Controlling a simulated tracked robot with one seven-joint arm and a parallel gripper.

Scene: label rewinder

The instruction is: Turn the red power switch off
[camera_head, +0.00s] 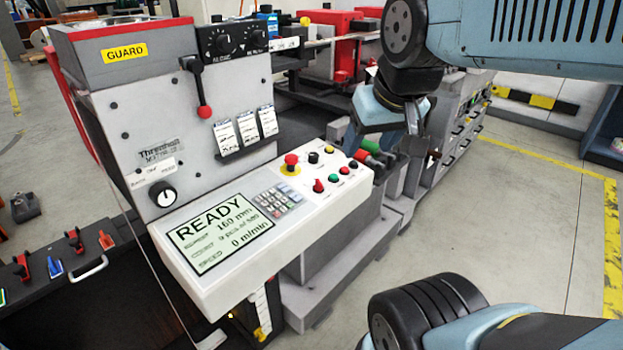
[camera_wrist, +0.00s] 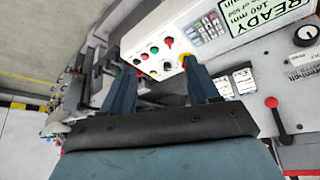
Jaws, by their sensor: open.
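The white control panel (camera_head: 225,285) carries several small controls at its right end. A red knob-like switch (camera_head: 318,185) sits near the front edge, beside the keypad; it seems to be the power switch, but I cannot read its label or setting. It also shows in the wrist view (camera_wrist: 168,42). A red mushroom button on a yellow base (camera_head: 291,161) is behind it. My gripper (camera_wrist: 159,66) is open, its two blue fingers apart, with nothing held. The panel's controls show beyond and between the fingertips. In the head view my gripper is behind and right of the panel, partly hidden.
The display (camera_head: 220,233) reads READY. A red-knobbed lever (camera_head: 203,100) and label cards (camera_head: 247,128) stand out from the machine face. Green and red handles (camera_head: 370,146) lie right of the panel. The floor at right is open.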

